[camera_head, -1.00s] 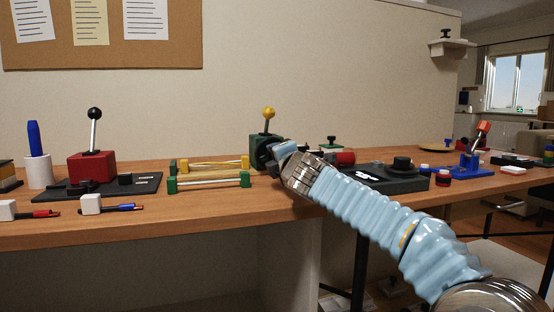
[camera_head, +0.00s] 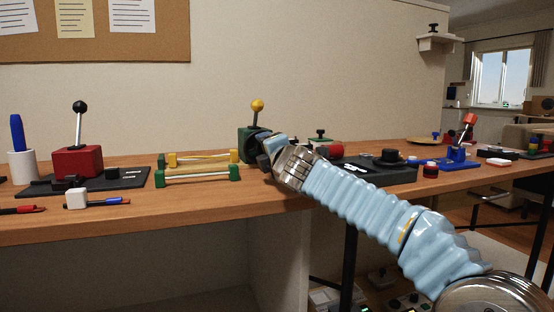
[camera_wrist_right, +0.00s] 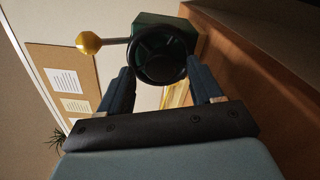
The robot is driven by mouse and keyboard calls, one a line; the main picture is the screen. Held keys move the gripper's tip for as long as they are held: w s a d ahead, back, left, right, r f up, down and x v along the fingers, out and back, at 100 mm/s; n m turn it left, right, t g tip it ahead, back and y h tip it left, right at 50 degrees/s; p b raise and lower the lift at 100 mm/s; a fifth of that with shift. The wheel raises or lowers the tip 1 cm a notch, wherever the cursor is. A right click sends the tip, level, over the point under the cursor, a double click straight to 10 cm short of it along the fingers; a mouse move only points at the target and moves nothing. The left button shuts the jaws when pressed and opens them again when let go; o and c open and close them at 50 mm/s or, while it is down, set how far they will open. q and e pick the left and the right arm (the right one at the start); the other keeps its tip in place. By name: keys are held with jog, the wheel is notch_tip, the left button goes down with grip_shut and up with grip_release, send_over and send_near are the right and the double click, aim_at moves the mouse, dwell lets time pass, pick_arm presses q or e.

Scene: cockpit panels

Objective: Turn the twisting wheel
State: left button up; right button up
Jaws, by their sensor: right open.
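The twisting wheel (camera_wrist_right: 160,55) is a dark, round, spoked wheel on the face of a green box (camera_head: 246,146). A lever with a yellow ball (camera_head: 257,105) sticks up from the box; the ball (camera_wrist_right: 88,43) shows at upper left in the right wrist view. My right gripper (camera_wrist_right: 160,70) is open, with one finger on each side of the wheel's near side. I cannot tell whether the fingers touch the rim. In the head view my right gripper (camera_head: 264,150) is at the box's front and hides most of the wheel. My left gripper is not in view.
Left on the wooden desk (camera_head: 200,204) are green and yellow bar handles (camera_head: 200,173) and a red box (camera_head: 78,161) with a black-knobbed lever. Right of my gripper are a black panel (camera_head: 372,171) and a blue device (camera_head: 456,160). The desk's front strip is mostly clear.

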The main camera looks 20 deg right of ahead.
jog(key=s+b, duration=0.1)
jog(key=s, duration=1.1)
jog(key=shift+s+d, duration=0.1)
jog(key=shift+d, duration=0.1)
